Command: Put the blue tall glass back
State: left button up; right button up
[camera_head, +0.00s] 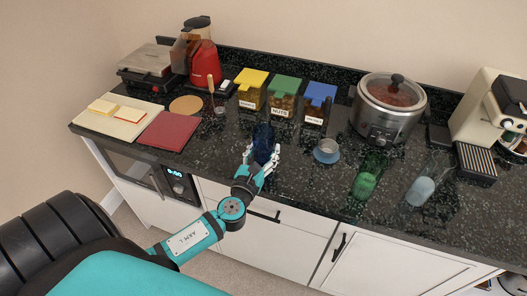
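The blue tall glass (263,139) is dark blue and upright, near the front of the dark counter, left of the middle. My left gripper (262,156) reaches it from the front, with one white fingertip on each side of its lower part. The fingers appear to close on the glass. Its base is partly hidden by the gripper, and I cannot tell whether it touches the counter. My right gripper is not in view.
Yellow (251,91), green (283,98) and blue-lidded (316,105) containers and a slow cooker (388,108) stand behind. A red board (167,131) lies left.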

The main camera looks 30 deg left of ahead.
pick_arm(q)
jog(key=o, duration=1.5)
jog(key=shift+f, duration=0.1)
jog(key=shift+r, duration=0.3)
jog(key=shift+b+v, duration=1.4)
jog(key=shift+v, duration=4.65)
jog(key=shift+a+f, duration=0.1)
jog(key=shift+f, duration=0.05)
